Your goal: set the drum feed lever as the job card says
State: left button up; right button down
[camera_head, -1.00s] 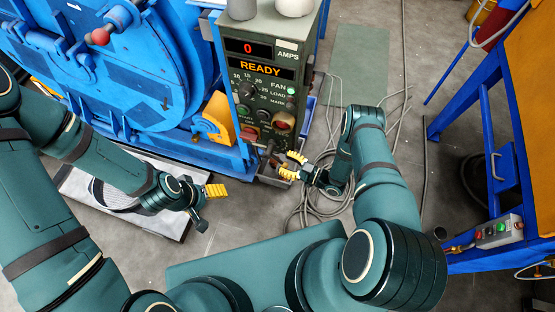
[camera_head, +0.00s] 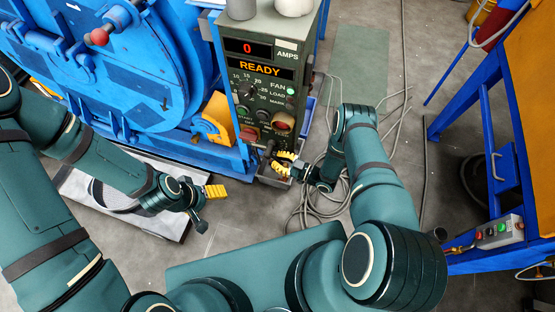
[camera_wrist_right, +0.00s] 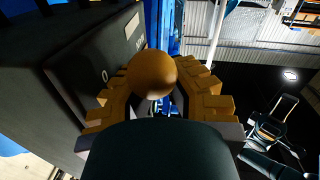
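The grey-green control box (camera_head: 272,92) stands beside the blue drum machine; its displays read 0 AMPS and READY. My right gripper (camera_head: 284,162) is low at the front of this box, its yellow fingers spread apart. In the right wrist view, an orange-brown ball knob (camera_wrist_right: 152,74), apparently the lever's, shows between the fingers of this gripper (camera_wrist_right: 160,85). I cannot tell whether they touch it. A dark panel (camera_wrist_right: 95,70) with a "0" mark is to its left. The lever's shaft is mostly hidden. My left gripper (camera_head: 215,191) is empty, its yellow fingers together. No job card is readable.
The blue drum machine (camera_head: 110,75) fills the upper left; a red ball handle (camera_head: 100,37) is on it. Loose cables (camera_head: 318,212) lie on the floor around my right forearm. A blue stand (camera_head: 485,175) with a button box (camera_head: 499,232) is at the right.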

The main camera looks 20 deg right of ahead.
aim_at(280, 162)
jog(key=shift+d+r+g+h+p, duration=0.15)
jog(key=shift+r+g+h+p, duration=0.55)
jog(key=shift+p, duration=0.55)
jog(key=g+h+p, duration=0.1)
jog(key=r+g+h+p, duration=0.1)
jog(key=p, duration=0.1)
jog(key=shift+s+d+n+h, duration=0.2)
jog(key=shift+n+h, duration=0.1)
jog(key=shift+h, duration=0.1)
jog(key=r+g+h+p, duration=0.1)
jog(key=g+h+p, duration=0.1)
jog(key=shift+r+h, duration=0.1)
jog(key=shift+h, duration=0.2)
jog(key=shift+s+r+n+g+h+p, duration=0.1)
jog(key=shift+r+n+g+h+p, duration=0.15)
jog(key=shift+g+h, duration=0.3)
jog(key=shift+r+n+g+h+p, duration=0.15)
jog(key=shift+g+h+p, duration=0.2)
jog(key=shift+h, duration=0.3)
jog(key=c, duration=1)
grip_release()
